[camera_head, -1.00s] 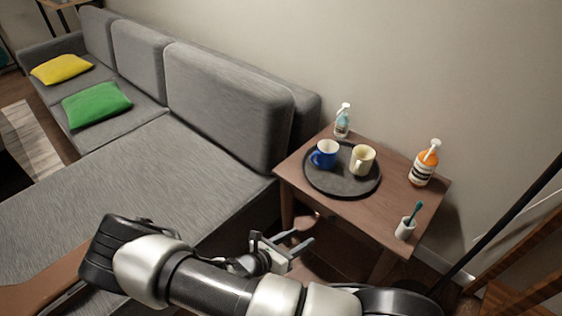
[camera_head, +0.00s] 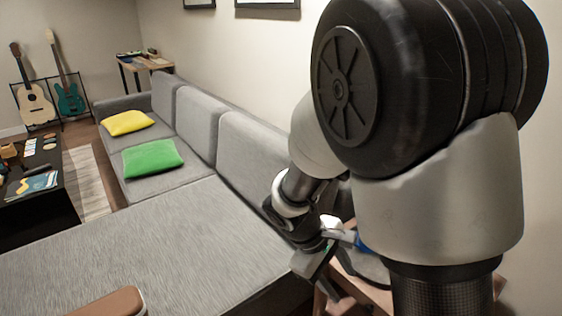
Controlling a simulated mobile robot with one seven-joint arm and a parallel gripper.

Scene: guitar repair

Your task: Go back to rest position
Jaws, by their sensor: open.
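My arm rises large across the right side of the view, bent, with its links close to the camera. My gripper (camera_head: 325,254) hangs below it, in front of the wooden side table's left end in the picture. Its fingers are spread, and no object shows between them. The side table (camera_head: 378,296) is mostly hidden behind my arm. A part of the dark round tray (camera_head: 372,268) and a bit of the blue mug (camera_head: 363,244) show beside the gripper. The other things on the table are hidden.
A grey sofa (camera_head: 150,235) fills the left and middle, with a yellow cushion (camera_head: 127,122) and a green cushion (camera_head: 152,158). A black low table (camera_head: 40,205) stands at far left. Guitars (camera_head: 35,103) and a small wooden table (camera_head: 145,64) are at the back.

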